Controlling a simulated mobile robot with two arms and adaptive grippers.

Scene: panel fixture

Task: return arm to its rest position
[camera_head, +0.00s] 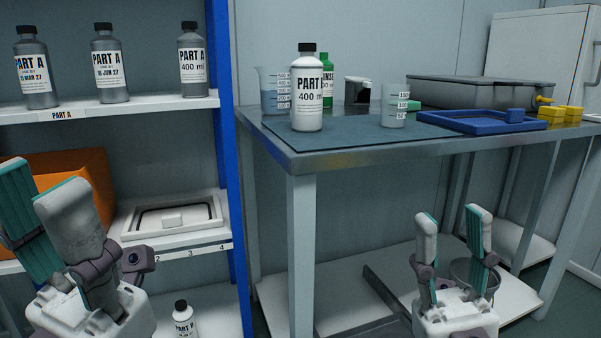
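My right gripper (453,228) is at the lower right, below the front edge of the metal table. Its two fingers point up and stand apart with nothing between them. My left gripper (52,225) is at the lower left, in front of the shelf unit's lower levels. Its fingers are apart, and I see nothing held between them. Both grippers appear clear of the bottles and the table top.
The metal table (450,143) carries a white PART bottle (308,95), beakers, a blue tray (450,123) and yellow blocks (562,115). Grey bottles (110,70) stand on the upper shelf (150,108). An orange bin (75,170) and white case (172,215) are lower. Blue post (225,150) separates shelf and table.

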